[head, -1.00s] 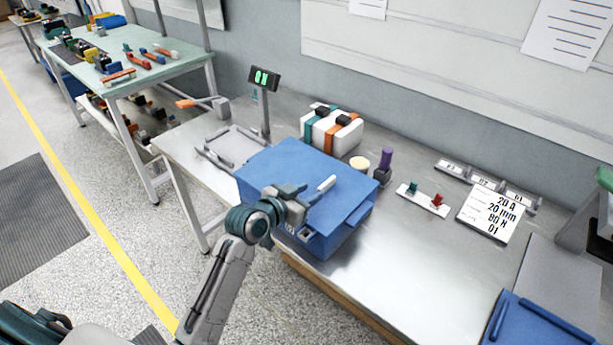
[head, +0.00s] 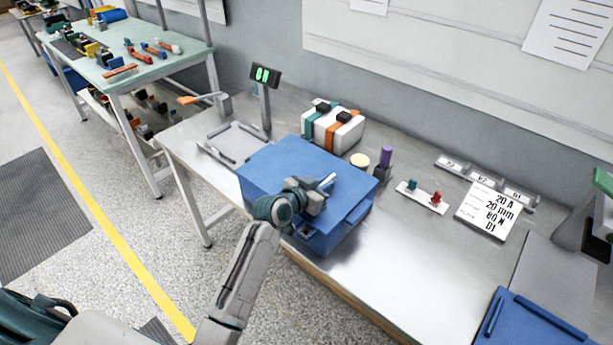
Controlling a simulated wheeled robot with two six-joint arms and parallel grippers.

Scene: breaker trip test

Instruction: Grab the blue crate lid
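The blue crate (head: 345,235) stands near the front edge of the metal bench, in the middle of the head view. Its flat blue lid (head: 270,165) covers the top. My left gripper (head: 326,183) is over the right part of the lid and hides some of it. A pale finger shows near the lid, but whether the gap is open or closed, or whether it touches the lid, I cannot tell. My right gripper is not in view.
Behind the crate are a white case with teal and orange bands (head: 333,127), a purple-topped part (head: 386,157) and a display on a post (head: 265,76). A grey tray (head: 238,140) lies left. A blue tray-like piece (head: 540,325) lies front right. Bench between is mostly clear.

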